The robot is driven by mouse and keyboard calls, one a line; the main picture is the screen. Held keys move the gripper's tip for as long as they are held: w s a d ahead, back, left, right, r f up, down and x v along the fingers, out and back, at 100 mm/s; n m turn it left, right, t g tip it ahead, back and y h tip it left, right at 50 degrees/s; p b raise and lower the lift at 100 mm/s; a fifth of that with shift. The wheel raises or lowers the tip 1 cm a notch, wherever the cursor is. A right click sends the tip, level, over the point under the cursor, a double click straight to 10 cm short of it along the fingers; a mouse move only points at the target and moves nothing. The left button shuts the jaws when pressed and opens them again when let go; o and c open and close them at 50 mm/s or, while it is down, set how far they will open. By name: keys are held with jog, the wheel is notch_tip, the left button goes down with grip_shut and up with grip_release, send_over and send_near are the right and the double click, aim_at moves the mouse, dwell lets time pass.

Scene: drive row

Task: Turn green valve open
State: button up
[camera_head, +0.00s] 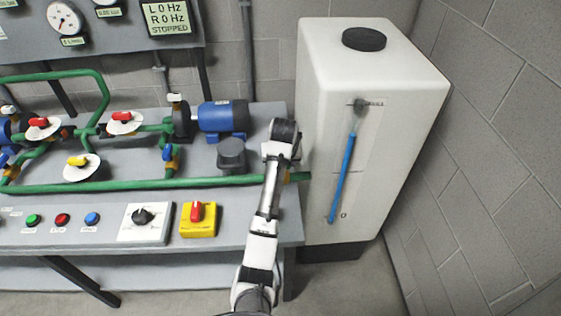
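No green valve handle is plain to see. The handles that show are two red ones (39,122) and (120,117), a yellow one (77,161) and a blue one (167,153). The green pipe (130,185) runs right along the bench, passes behind my arm and meets a brass fitting (297,177) beside the tank. My arm rises from the bottom middle across the bench's right end, up to a dark joint beside the tank. My gripper's fingers cannot be made out, and the arm hides part of the pipe there.
A white tank (375,90) with a black cap and blue level tube (342,180) stands right of my arm. On the bench are a blue motor (222,117), a dark grey object (231,155), a black knob (142,215) and a red switch (197,212). The display (168,16) reads STOPPED.

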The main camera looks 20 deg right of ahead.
jog(key=o, duration=1)
jog(key=shift+r, duration=0.1)
jog(key=shift+v, duration=6.85)
jog(key=shift+s, duration=0.1)
